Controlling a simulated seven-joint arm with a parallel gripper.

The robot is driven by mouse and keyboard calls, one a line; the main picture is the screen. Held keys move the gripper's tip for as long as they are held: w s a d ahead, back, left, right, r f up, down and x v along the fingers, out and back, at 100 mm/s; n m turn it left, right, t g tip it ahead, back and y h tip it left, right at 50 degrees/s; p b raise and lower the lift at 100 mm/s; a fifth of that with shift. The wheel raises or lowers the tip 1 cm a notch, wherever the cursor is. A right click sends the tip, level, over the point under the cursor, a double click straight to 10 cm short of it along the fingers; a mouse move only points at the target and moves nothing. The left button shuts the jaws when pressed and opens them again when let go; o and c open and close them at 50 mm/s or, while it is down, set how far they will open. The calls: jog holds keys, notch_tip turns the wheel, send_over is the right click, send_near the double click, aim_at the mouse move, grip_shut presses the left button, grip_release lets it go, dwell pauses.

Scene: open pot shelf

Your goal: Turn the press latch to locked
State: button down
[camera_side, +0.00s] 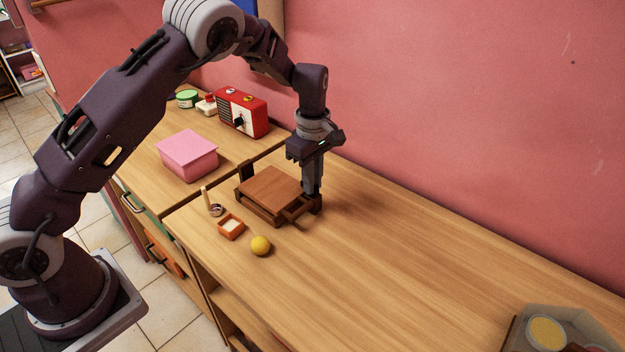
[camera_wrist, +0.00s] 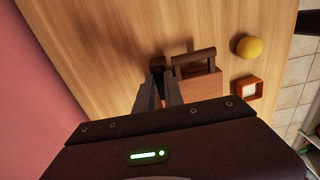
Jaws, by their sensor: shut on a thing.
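The wooden press (camera_side: 270,191) is a low brown block with a flat top, standing on the counter. A bar-shaped handle sticks out at its front right (camera_side: 294,216), and the handle also shows in the wrist view (camera_wrist: 194,57). My gripper (camera_side: 312,192) points straight down at the press's right corner. Its fingers are shut on a small dark brown piece there, the press latch (camera_wrist: 157,62). The fingers hide much of the latch, and its exact turn angle cannot be told. The press (camera_wrist: 201,88) is partly covered by my gripper in the wrist view.
A yellow ball (camera_side: 260,245), a small orange square dish (camera_side: 231,227) and a metal ring-like item (camera_side: 215,210) lie in front of the press. A pink box (camera_side: 187,156) and red radio (camera_side: 242,112) stand behind left. The counter to the right is mostly clear up to a tray (camera_side: 515,331).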

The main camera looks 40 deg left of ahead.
dwell(0.4)
jog(key=c, duration=1.4)
grip_release()
jog(key=shift+c, duration=0.2)
notch_tip(320, 180, up, 7)
jog(key=shift+r, duration=0.1)
